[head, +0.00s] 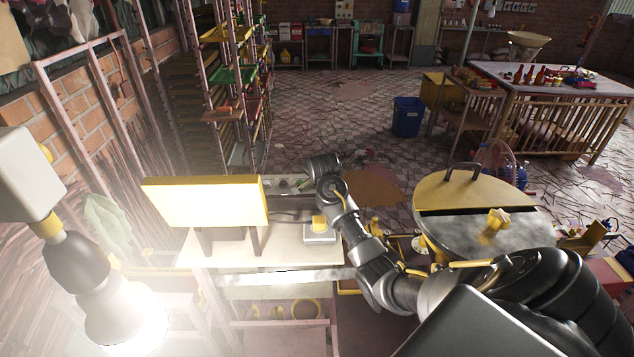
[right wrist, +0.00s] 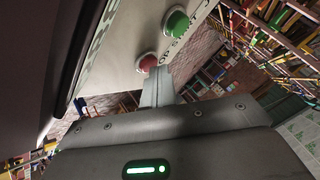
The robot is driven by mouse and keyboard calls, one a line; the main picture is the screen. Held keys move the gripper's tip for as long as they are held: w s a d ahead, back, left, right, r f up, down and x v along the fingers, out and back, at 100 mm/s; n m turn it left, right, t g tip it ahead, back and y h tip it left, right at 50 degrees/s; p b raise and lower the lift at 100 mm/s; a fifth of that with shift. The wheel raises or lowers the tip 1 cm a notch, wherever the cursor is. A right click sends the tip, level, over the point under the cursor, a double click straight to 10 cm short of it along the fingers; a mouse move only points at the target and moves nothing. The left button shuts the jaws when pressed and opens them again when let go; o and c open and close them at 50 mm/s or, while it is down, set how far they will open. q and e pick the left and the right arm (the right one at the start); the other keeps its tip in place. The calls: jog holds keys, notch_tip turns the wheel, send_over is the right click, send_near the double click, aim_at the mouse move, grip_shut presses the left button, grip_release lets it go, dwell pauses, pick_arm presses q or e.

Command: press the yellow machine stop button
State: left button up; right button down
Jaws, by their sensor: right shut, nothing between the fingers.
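In the right wrist view a pale control panel (right wrist: 125,50) carries a red button (right wrist: 147,63) and a green button (right wrist: 176,22), with partly cut-off lettering beside them that includes START. My right gripper (right wrist: 160,76) is shut and empty, its tip close beside the red button. I cannot tell whether it touches it. In the head view my right arm reaches to the worktable beside a yellow-topped, pale-fronted machine (head: 205,203); the fingertips are not clear there. A small pale box with a yellow knob (head: 319,224) stands right of it. My left gripper is not seen.
A round yellow-lidded drum (head: 475,190) stands right of the worktable (head: 280,253). Tall shelving (head: 228,75) rises behind at the left. A blue bin (head: 408,117) and a wooden table (head: 560,82) stand farther back. Strong glare washes out the lower left.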

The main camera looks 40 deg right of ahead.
jog(key=shift+f, duration=0.2)
jog(key=shift+r, duration=0.1)
jog(key=shift+r+p, duration=0.7)
jog(key=shift+r, duration=0.2)
jog(key=shift+r, duration=2.45)
